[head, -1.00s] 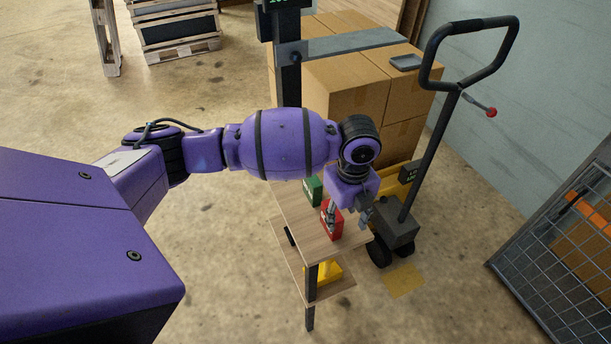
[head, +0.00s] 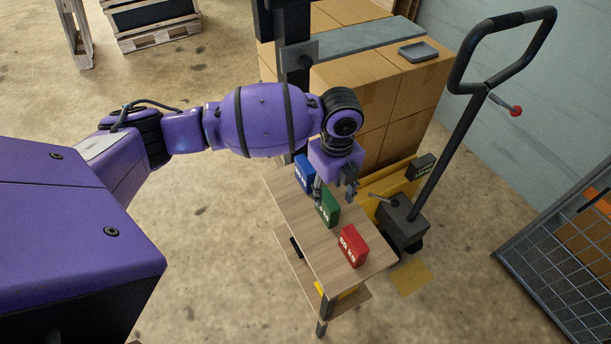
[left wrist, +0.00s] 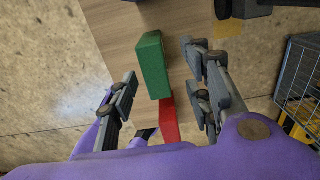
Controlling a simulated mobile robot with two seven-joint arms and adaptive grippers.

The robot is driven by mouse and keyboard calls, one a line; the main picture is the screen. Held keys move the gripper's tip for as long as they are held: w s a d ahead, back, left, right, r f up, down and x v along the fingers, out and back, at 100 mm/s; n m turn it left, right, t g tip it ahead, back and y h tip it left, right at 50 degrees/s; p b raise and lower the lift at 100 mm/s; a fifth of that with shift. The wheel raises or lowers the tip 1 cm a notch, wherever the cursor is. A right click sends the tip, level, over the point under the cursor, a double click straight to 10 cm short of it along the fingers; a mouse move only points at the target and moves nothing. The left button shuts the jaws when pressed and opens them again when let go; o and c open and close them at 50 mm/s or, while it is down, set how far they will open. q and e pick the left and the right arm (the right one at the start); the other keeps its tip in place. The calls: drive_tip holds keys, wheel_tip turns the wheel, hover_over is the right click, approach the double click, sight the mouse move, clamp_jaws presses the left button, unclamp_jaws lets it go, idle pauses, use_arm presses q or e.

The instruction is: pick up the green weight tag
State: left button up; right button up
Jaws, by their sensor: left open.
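The green weight tag (head: 327,208) stands upright on the small wooden table (head: 299,233), between a blue tag (head: 304,174) and a red tag (head: 353,247). My left gripper (head: 334,184) is open and empty, with its fingers pointing down close to the green tag. In the left wrist view the green tag (left wrist: 152,66) lies between the two open fingers of the gripper (left wrist: 159,61), with a gap on the right side. The red tag (left wrist: 169,119) shows below it. Whether a finger touches the green tag is unclear. My right gripper is not in view.
Stacked cardboard boxes (head: 373,93) stand behind the table, with a grey tray (head: 418,52) on top. A pallet jack handle (head: 455,143) rises at the right. A wire mesh panel (head: 560,258) stands far right. Floor left of the table is clear.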

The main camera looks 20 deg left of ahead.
use_arm(q)
drive_tip(key=shift+s+a+f, duration=0.1)
drive_tip(key=shift+s+f, duration=0.05)
drive_tip(key=shift+f, duration=1.75)
drive_tip(key=shift+s+a+f, duration=0.1)
drive_tip(key=shift+f, duration=1.8)
clamp_jaws()
